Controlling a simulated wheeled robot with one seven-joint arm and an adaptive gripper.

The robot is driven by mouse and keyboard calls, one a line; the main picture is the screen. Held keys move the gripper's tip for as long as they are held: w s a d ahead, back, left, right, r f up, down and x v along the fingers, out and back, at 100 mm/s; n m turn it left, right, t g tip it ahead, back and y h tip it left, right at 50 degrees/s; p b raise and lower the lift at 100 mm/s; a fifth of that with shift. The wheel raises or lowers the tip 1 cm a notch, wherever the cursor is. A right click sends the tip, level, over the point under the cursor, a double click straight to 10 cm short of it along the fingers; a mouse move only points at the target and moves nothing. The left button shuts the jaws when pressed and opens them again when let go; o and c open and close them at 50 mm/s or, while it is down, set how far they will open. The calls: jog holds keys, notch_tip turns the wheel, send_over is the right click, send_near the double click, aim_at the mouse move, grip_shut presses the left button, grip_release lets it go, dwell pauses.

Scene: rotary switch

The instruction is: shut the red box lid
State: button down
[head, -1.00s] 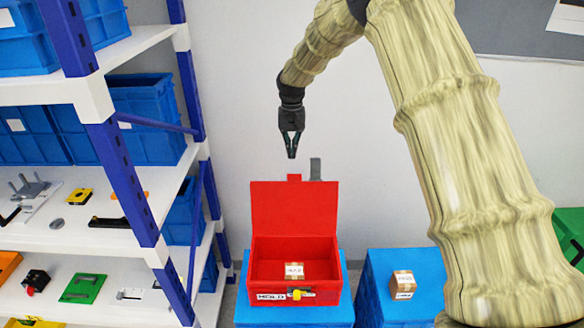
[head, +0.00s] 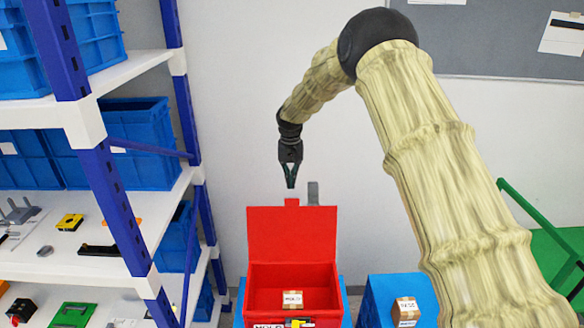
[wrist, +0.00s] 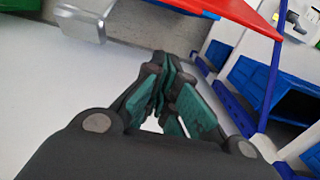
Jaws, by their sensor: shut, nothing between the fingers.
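The red box (head: 262,299) stands on a blue support with its lid (head: 291,233) raised upright at the back. A small red tab (head: 292,202) sticks up from the lid's top edge. A small labelled carton (head: 292,299) lies inside the box. My gripper (head: 290,186) is shut and empty, pointing down just above the tab in the head view; I cannot tell its depth relative to the lid. In the wrist view my gripper (wrist: 165,85) shows its fingers together, with a red panel (wrist: 225,12), likely the lid, at the top.
A grey upright piece (head: 313,193) stands behind the lid, to the right of the tab. A white shelf rack (head: 115,235) with blue bins and tools is at left. Another carton (head: 405,309) sits on a blue bin (head: 375,300) at right. The wall is behind.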

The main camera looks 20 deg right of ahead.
jog(key=s+p, duration=0.1)
jog(key=s+f+p, duration=0.2)
jog(key=shift+s+a+f, duration=0.1)
jog(key=shift+s+a, duration=0.25)
jog(key=shift+a, duration=0.05)
jog(key=shift+s, duration=0.1)
dwell(0.5)
